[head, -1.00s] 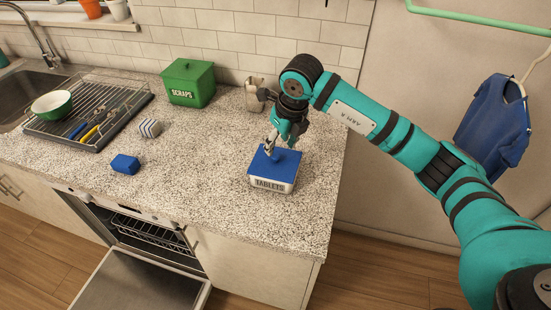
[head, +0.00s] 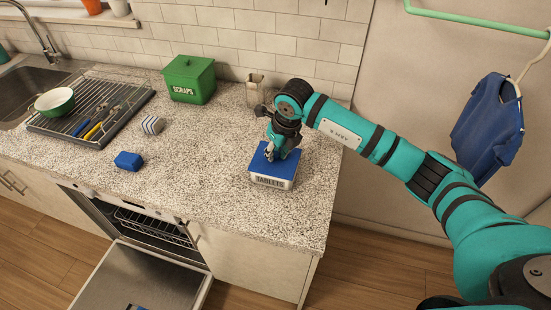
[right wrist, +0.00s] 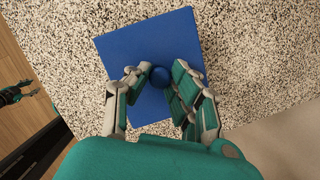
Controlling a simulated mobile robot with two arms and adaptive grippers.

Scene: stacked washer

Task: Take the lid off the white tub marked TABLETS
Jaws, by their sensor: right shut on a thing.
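The white tub (head: 272,182) marked TABLETS stands on the speckled counter near its right end. Its flat blue lid (head: 258,167) sits on top of it. In the right wrist view the lid (right wrist: 130,50) is a blue square with a round knob (right wrist: 160,76) in the middle. My right gripper (head: 274,155) reaches down onto the lid from above. Its fingers (right wrist: 162,80) are on either side of the knob and shut on it. The gripper hides part of the lid in the head view.
A green SCRAPS box (head: 190,80) and a beige jug (head: 254,88) stand at the back by the tiles. A blue block (head: 128,161) and a striped cup (head: 152,125) are to the left. The oven door (head: 140,280) hangs open below. The middle of the counter is clear.

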